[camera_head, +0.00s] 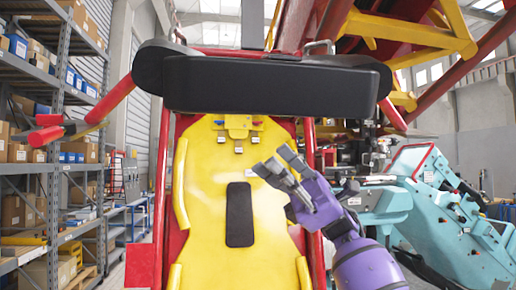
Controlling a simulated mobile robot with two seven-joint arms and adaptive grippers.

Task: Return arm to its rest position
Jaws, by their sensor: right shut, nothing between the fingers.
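My right gripper (276,166), grey with a purple wrist, is in front of the yellow seat back (207,200), right of its middle. It is shut with nothing between its fingers. My right arm comes in from the lower right. It is too near in line of sight to tell whether the gripper touches the seat. My left gripper is not in view.
A black padded bar (270,85) spans the top of the red-framed coaster seat. A black pad (239,215) sits on the yellow back. Shelves with boxes (40,150) stand at left. Turquoise machinery (440,215) stands at right.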

